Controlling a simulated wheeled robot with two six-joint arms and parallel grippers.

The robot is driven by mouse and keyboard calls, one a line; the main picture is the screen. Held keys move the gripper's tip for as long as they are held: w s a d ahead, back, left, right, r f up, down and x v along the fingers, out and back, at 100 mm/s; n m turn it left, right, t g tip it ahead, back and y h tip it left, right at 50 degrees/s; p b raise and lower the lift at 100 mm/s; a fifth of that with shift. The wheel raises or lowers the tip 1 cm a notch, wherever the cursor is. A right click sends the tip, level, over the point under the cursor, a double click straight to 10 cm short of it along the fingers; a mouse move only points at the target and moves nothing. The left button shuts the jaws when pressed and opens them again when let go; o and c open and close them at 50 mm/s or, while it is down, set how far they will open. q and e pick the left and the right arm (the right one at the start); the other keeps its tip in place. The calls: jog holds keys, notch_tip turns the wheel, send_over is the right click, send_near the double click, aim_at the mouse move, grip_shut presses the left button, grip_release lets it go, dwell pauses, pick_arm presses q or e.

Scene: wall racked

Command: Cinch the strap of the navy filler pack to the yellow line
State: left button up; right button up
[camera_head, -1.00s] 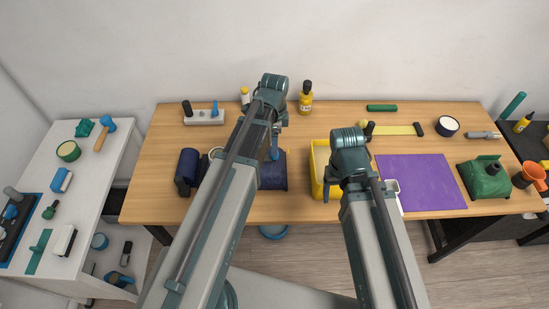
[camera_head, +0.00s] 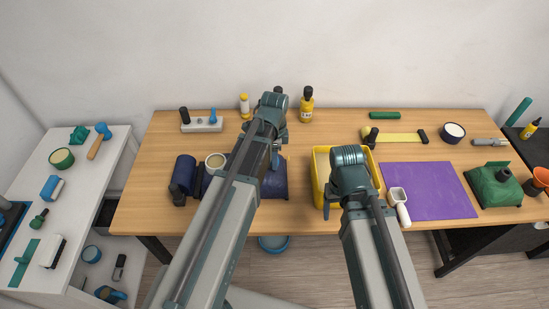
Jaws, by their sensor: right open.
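The navy filler pack (camera_head: 274,184) lies on the wooden table left of centre. My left arm covers much of it, and neither its strap nor a yellow line on it can be made out. My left gripper (camera_head: 274,160) is over the back part of the pack, beside a small blue upright piece. Its fingers are mostly hidden, so I cannot tell if it is open or shut. My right gripper (camera_head: 332,198) is open at the left side of the yellow bin, apart from the pack.
The yellow bin (camera_head: 320,165) stands right of the pack. A white scoop (camera_head: 398,199) lies on the purple mat (camera_head: 430,185). A navy roll (camera_head: 185,168) and a cup (camera_head: 215,160) are on the left.

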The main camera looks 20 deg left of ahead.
pick_arm(q)
grip_shut()
dwell(1.0)
